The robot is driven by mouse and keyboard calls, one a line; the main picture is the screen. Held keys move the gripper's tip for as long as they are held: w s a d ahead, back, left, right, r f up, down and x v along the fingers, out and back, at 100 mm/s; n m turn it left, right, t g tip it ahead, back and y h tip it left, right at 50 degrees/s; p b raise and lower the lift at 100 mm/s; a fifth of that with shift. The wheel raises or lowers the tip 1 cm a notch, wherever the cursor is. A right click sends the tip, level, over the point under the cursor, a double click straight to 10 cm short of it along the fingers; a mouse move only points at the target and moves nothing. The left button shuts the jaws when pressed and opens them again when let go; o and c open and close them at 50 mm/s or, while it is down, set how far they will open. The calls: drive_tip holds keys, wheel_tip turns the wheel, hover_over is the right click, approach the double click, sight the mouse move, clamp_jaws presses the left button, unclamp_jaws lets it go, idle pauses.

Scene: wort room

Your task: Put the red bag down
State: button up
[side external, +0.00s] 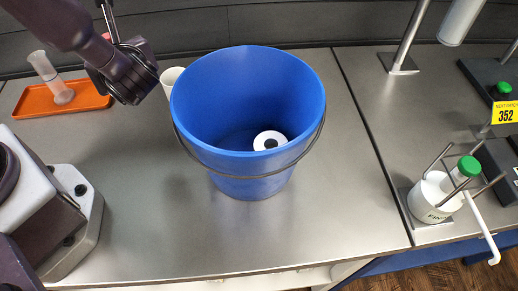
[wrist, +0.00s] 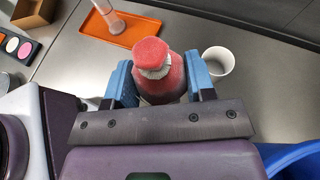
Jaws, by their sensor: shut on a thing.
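The red bag (wrist: 163,84) has a bunched top and a pale tie around its neck. In the wrist view it stands between the two blue fingers of my gripper (wrist: 160,88), which is shut on it. In the side view my gripper (side external: 148,78) is at the upper left, above the steel counter and left of the blue bucket. The bag cannot be made out there. The bag's lower part is hidden by my gripper in the wrist view, and I cannot tell whether it touches the counter.
A blue bucket (side external: 247,172) with a white disc (side external: 270,135) inside stands at the centre. A white cup (wrist: 218,62) is close to the right of my gripper. An orange tray (side external: 85,100) holds a clear cylinder (side external: 45,70). The counter's front left (side external: 170,220) is clear.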

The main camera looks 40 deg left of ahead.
wheel_tip(320, 180, up, 14)
drive_tip(key=w+d+m+t+h, duration=0.3)
drive_tip(key=w+d+m+t, duration=0.2)
drive_tip(key=w+d, duration=0.35)
drive_tip(key=m+t+h, duration=0.3)
drive_tip(key=m+h, duration=1.2)
drive_tip(key=h, duration=0.1)
hover_over(338, 209)
drive_tip(key=f, duration=0.2)
wheel_tip(338, 209, down, 31)
